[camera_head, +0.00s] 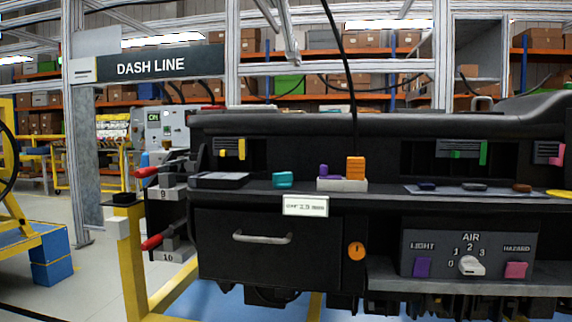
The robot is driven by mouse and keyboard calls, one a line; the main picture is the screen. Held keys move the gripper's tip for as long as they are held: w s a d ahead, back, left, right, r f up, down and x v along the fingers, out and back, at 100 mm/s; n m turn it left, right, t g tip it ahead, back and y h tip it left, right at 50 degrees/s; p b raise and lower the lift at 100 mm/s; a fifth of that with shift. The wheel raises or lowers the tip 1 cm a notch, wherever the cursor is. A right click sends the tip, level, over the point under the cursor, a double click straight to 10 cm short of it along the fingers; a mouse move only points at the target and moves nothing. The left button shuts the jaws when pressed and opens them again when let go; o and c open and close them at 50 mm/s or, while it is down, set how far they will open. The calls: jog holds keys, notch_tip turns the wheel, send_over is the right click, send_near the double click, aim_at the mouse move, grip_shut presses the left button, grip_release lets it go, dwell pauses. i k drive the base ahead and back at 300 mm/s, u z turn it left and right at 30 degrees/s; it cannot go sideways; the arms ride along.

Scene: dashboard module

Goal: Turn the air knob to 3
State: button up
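The air knob (472,266) is a small white knob on the dark control panel (419,242) at the lower right of the head view. The label AIR stands above it, with the numbers 0, 1, 2 and 3 in an arc from its left side over its top to its upper right. The knob looks turned toward the left side of the scale, but its exact setting is too small to tell. My gripper is not in view, and nothing touches the knob.
A purple LIGHT button (422,267) and a pink HAZARD button (516,270) flank the knob. A shelf (375,197) above holds an orange block (356,167), a teal block (283,180) and other small items. A grey ledge (400,288) runs below the panel. The space before the panel looks clear.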

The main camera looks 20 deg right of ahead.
aim_at(467, 265)
jog(key=u, duration=0.1)
jog(key=k, duration=0.9)
jog(key=z, duration=1.2)
